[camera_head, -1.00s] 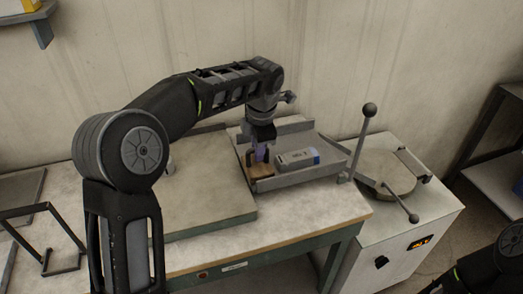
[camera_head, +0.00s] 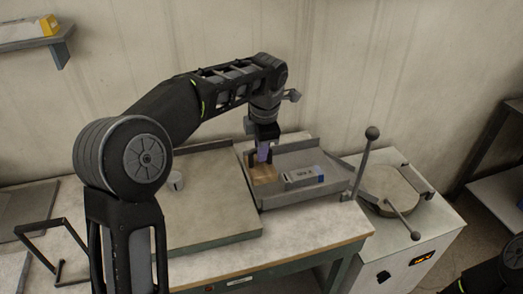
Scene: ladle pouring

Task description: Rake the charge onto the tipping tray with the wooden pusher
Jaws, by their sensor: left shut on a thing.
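My left gripper (camera_head: 264,156) points down over the left part of the tipping tray (camera_head: 285,203). It is shut on the wooden pusher (camera_head: 264,174), whose brown block shows just below the fingers. The charge, a grey block with a dark label and a blue end (camera_head: 304,178), lies on the tray right of the pusher. I cannot tell whether the pusher touches it. The tray is grey with low raised walls and narrows toward its right end. My right gripper is not in view; only a dark part of my right arm shows at the lower right corner.
A white furnace unit (camera_head: 412,240) with a round lid (camera_head: 388,192) and an upright ball-ended lever (camera_head: 364,165) stands right. A black frame (camera_head: 48,243) stands at left.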

